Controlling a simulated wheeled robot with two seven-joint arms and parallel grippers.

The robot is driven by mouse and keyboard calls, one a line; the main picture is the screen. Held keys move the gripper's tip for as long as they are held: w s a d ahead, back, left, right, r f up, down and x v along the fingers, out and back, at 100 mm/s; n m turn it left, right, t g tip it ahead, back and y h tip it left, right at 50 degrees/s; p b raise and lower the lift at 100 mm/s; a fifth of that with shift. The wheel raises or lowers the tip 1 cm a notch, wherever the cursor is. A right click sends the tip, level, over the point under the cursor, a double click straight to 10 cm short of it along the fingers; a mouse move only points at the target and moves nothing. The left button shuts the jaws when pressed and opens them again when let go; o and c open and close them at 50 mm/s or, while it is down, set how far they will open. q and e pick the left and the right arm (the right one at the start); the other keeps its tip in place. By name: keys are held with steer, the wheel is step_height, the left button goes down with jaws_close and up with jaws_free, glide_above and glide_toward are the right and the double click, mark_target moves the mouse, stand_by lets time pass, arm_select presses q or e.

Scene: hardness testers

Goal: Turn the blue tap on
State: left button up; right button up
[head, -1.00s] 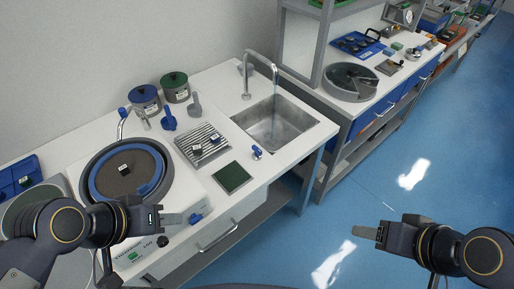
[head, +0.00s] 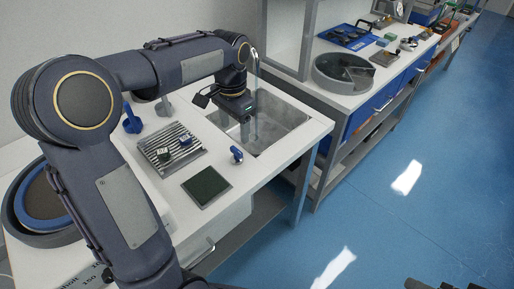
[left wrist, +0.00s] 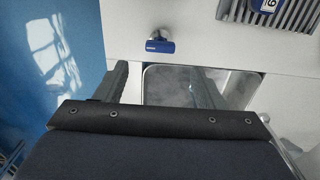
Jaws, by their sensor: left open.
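The blue tap (head: 236,154) is a small blue handle on a light base, on the white counter at the sink's near left corner. In the left wrist view the blue tap (left wrist: 160,46) lies ahead of the fingers, between their lines and apart from them. My left gripper (head: 246,122) points down over the steel sink (head: 280,125). Its fingers are apart and empty in the left wrist view (left wrist: 160,86). The curved spout (head: 256,62) is mostly hidden behind my left arm. My right gripper (head: 432,284) barely shows at the bottom edge; its jaws cannot be made out.
A ribbed grey rack (head: 160,160) with small labelled blocks and a dark green square pad (head: 206,187) lie left of the tap. A round grinding wheel (head: 45,205) is partly behind my arm. The counter's front edge is close to the tap.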

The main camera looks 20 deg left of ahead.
mark_target(236, 150)
arm_select(q)
step_height(236, 150, down, 8)
steer(key=shift+r+b, duration=0.2)
steer(key=shift+b, duration=0.3)
steer(key=c, duration=1)
